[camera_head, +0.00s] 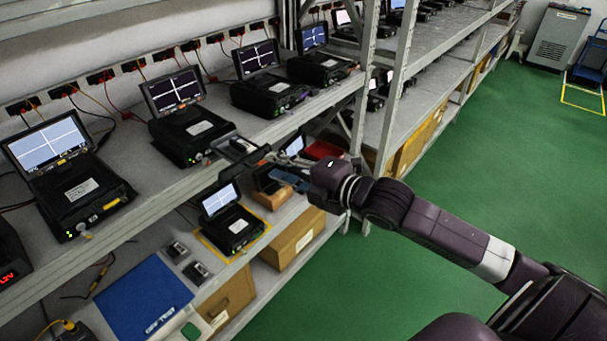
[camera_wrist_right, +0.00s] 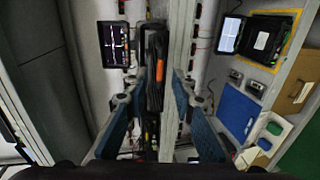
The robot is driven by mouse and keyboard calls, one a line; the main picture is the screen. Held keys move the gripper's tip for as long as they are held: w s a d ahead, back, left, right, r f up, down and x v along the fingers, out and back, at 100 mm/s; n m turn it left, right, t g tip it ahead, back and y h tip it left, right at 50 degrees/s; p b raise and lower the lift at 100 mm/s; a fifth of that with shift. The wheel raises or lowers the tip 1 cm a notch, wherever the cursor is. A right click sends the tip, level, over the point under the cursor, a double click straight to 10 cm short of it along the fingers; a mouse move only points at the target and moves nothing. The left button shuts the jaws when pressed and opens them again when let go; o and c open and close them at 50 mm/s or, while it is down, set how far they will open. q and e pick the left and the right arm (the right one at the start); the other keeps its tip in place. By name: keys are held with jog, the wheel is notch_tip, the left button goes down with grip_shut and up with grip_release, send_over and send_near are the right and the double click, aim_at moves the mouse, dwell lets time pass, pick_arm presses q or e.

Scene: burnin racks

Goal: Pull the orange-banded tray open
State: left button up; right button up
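The orange-banded tray shows in the right wrist view as a narrow black front with an orange band (camera_wrist_right: 160,70), upright in that picture. It lies between the two spread fingers of my right gripper (camera_wrist_right: 160,88). The blue-padded fingers stand apart on either side, and I cannot tell whether they touch it. In the head view my right gripper (camera_head: 268,170) is at the upper shelf's front edge, to the right of a black tester with a lit screen (camera_head: 188,130). The band is not clear in the head view. My left gripper is out of view.
More testers stand along the upper shelf (camera_head: 130,160), one with a yellow-orange tag (camera_head: 112,203) at left. A smaller tester (camera_head: 232,225), a blue mat (camera_head: 143,297) and cardboard boxes (camera_head: 292,240) sit below. Green floor (camera_head: 430,140) is open on the right.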

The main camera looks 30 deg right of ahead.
jog(key=v, duration=0.9)
dwell(0.6)
